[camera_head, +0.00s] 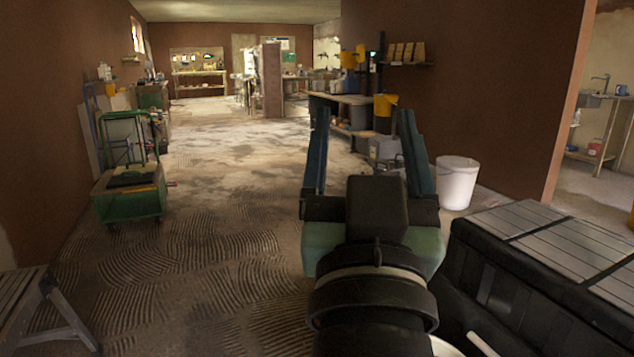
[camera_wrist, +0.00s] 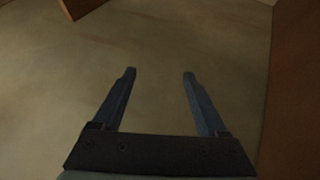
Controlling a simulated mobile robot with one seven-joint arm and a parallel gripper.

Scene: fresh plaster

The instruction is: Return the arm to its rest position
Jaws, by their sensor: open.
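My gripper (camera_head: 362,130) is in the middle of the head view, raised in front of the body, with its two blue fingers pointing away and spread apart. It also shows in the wrist view (camera_wrist: 160,76), where nothing is between the fingers. The gripper is open and empty. Beyond the fingers the wrist view shows a plain tan surface (camera_wrist: 215,35) and brown surfaces at its edges. My arm behind the gripper hides part of the floor.
A large black case with a grey slatted top (camera_head: 540,238) stands close at right. A white bucket (camera_head: 457,184) is behind it. A green cart (camera_head: 130,190) and a grey step stool (camera_head: 40,305) are at left. The ridged floor (camera_head: 200,250) between is clear.

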